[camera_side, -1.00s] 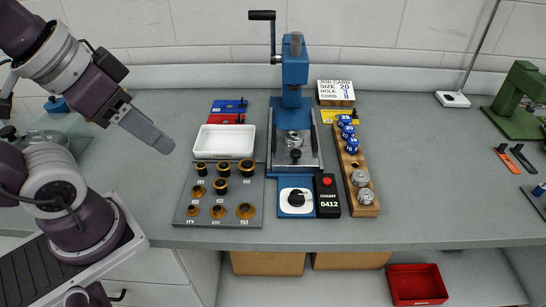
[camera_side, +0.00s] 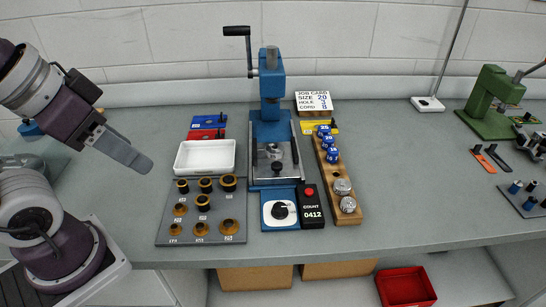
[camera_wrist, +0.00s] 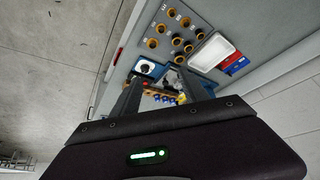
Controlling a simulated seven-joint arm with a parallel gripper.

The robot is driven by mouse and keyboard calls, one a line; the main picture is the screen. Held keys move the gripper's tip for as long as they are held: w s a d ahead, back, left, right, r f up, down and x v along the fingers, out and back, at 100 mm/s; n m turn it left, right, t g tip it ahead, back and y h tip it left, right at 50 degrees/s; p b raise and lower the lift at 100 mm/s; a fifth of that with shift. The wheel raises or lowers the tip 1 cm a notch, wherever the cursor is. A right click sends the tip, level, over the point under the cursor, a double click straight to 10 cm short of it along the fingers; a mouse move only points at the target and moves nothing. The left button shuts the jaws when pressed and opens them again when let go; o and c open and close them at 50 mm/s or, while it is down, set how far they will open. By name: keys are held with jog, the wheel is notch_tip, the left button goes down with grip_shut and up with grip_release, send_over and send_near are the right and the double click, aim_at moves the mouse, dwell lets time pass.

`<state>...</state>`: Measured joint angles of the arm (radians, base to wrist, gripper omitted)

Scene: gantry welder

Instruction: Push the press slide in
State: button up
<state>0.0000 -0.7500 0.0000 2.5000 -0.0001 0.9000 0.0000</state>
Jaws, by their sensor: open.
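The blue press (camera_side: 271,85) stands upright at the back middle of the bench, with a crank handle at its upper left. Its slide (camera_side: 272,153) lies in the press base between two rails, with a round metal piece on it and a black knob (camera_side: 277,168) at its front end. The slide sits forward of the ram column. My gripper (camera_side: 142,166) is open and empty, above the left part of the bench, left of the white tray and well apart from the press. In the wrist view my two fingers (camera_wrist: 166,92) are spread, and the press is partly hidden behind them.
A white tray (camera_side: 206,169) and a grey plate of ringed parts (camera_side: 222,231) lie between my gripper and the press. A dial box (camera_side: 280,222), a counter (camera_side: 312,217) and a wooden rack (camera_side: 329,168) stand around the press. Clear bench lies right of the rack.

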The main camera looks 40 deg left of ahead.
jog(key=shift+w, duration=0.15)
jog(key=shift+c, duration=0.4)
jog(key=n+g+y, duration=0.2)
jog(key=n, duration=0.4)
send_over(277, 165)
jog(key=s+d, duration=0.2)
jog(key=s, duration=0.1)
notch_tip(277, 165, down, 15)
jog(key=x, duration=0.7)
jog(key=shift+w+a, duration=0.15)
jog(key=shift+a, duration=0.1)
jog(key=shift+c, duration=0.3)
grip_shut()
